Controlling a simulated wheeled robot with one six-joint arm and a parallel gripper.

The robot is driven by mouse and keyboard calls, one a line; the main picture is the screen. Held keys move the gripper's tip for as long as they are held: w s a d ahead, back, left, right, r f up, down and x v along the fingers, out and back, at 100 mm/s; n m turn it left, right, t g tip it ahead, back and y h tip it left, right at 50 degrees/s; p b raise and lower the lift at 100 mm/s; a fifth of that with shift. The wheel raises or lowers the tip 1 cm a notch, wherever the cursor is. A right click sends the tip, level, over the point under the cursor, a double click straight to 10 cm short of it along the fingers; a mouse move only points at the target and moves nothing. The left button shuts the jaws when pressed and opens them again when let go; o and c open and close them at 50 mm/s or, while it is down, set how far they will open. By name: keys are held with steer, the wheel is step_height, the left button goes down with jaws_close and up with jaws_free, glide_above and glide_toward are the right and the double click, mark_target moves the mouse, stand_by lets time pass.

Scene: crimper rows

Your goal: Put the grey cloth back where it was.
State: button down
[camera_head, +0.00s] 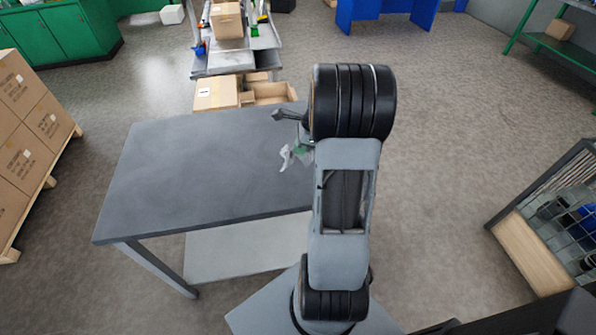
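A small crumpled pale grey-white piece (286,158), which looks like the cloth, shows at the right part of the dark grey table (180,165), just left of my arm. A bit of green shows beside it, partly behind the arm. I cannot tell whether the pale piece lies on the table or hangs above it. A dark part (289,116) juts out left from behind my arm; it may belong to my gripper. My arm hides the fingertips, so their state and any hold on the cloth cannot be seen.
The left and middle of the tabletop are bare. Cardboard boxes (216,93) stand beyond the table's far edge, near a cluttered bench (230,62). Stacked cartons (22,130) are at the left. A wire-sided crate (530,255) stands at the right. Floor between is free.

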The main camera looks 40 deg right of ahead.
steer(key=shift+f, duration=1.3)
steer(key=shift+a, duration=0.1)
steer(key=c, duration=0.6)
jaws_free()
steer(key=shift+r, duration=0.1)
steer(key=v, duration=1.3)
steer(key=shift+s+r, duration=0.25)
steer(key=shift+r, duration=0.05)
